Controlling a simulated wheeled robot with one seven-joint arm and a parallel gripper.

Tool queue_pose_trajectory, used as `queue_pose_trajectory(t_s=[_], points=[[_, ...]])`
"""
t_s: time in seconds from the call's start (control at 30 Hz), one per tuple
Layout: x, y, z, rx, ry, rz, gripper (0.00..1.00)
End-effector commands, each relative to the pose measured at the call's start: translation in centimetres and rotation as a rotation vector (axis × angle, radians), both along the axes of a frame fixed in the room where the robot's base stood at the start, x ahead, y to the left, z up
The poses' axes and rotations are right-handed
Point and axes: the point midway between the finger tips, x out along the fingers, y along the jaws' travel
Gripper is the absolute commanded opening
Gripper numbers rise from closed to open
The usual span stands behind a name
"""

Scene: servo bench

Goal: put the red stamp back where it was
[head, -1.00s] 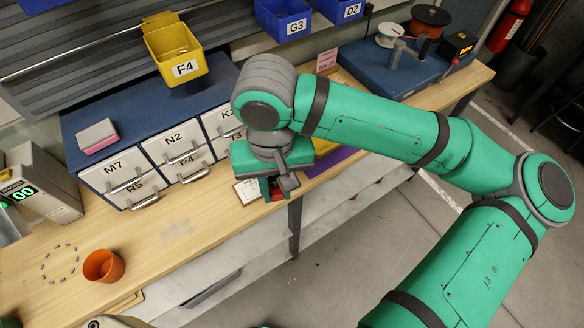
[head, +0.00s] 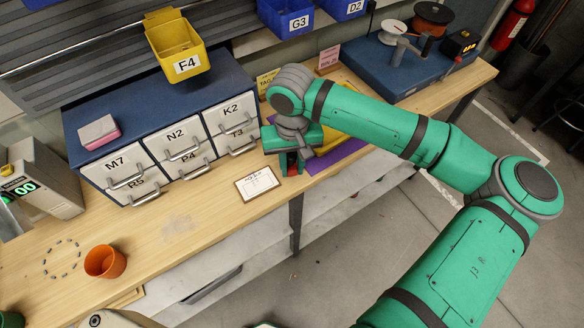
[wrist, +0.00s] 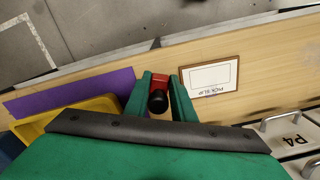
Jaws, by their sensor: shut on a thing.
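My gripper (wrist: 159,90) is shut on the red stamp (wrist: 159,82), which has a black round knob (wrist: 157,103). In the head view, a little of the red stamp (head: 291,168) shows below the green gripper (head: 290,158), mostly hidden by it. The gripper is over the wooden bench, between the pick slip card (head: 257,184) and the purple mat (head: 338,157). Whether the stamp touches the bench I cannot tell.
A yellow tray (wrist: 75,110) lies beside the purple mat. The drawer cabinet (head: 150,95) stands to the left, with a pink-and-white block (head: 99,132) on top. An orange cup (head: 104,262) stands at the front left. Bench between cup and card is mostly clear.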

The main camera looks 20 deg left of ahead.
Motion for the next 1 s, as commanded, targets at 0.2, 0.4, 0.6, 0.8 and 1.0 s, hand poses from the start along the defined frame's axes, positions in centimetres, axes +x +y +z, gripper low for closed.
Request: queue_pose_trajectory(t_s=[0.2, 0.4, 0.6, 0.8, 1.0], points=[[0.0, 0.0, -1.6, 0.0, -0.001, 0.0, 0.03], [0.0, 0.0, -1.6, 0.001, 0.0, 0.0, 0.03], [0.0, 0.0, -1.9, 0.0, -0.001, 0.0, 0.35], [0.0, 0.0, -1.9, 0.0, -0.001, 0.0, 0.41], [0.0, 0.0, -1.7, 0.0, -0.002, 0.001, 0.41]])
